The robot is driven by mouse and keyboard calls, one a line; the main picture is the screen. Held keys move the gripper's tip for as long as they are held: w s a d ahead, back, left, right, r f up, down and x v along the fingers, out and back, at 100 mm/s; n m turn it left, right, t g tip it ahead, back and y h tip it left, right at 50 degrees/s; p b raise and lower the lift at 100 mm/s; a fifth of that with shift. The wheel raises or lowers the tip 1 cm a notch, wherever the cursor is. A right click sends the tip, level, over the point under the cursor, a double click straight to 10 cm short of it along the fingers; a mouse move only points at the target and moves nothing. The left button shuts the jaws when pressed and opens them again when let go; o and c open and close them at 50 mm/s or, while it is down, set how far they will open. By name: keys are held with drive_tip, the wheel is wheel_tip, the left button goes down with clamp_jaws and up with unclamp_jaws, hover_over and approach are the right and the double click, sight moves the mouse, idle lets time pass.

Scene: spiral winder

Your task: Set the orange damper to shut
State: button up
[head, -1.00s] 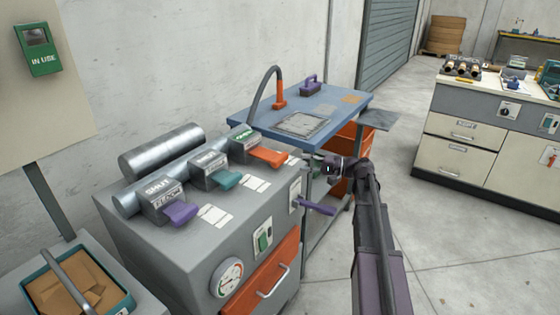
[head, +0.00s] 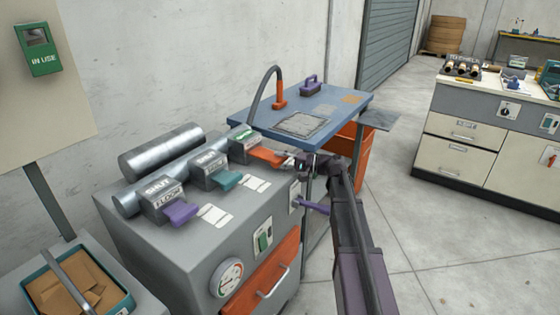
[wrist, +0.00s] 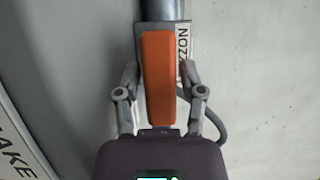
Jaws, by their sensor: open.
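The orange damper handle (head: 268,156) sticks out from the farthest of three grey damper boxes on the machine top. That box has a green indicator window (head: 243,133); its wording is too small to read. My gripper (head: 288,161) is at the outer end of the orange handle. In the wrist view the orange handle (wrist: 158,80) lies lengthwise between the two open fingers of my gripper (wrist: 159,85), with a gap on each side. A label starting "NOZZ" shows beside it.
The teal handle (head: 225,180) and purple handle (head: 181,212) stand nearer on boxes whose windows read SHUT. A purple lever (head: 312,206) juts from the machine side below my arm. A blue bench (head: 340,112) stands behind.

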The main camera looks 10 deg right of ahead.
sight(268, 155)
drive_tip(key=shift+c, duration=0.2)
clamp_jaws()
drive_tip(key=shift+w+a, duration=2.1)
drive_tip(key=shift+w, duration=0.05)
drive_tip(key=shift+o, duration=0.2)
unclamp_jaws()
drive_tip(key=shift+v, duration=6.05)
drive_tip(key=shift+s, duration=0.1)
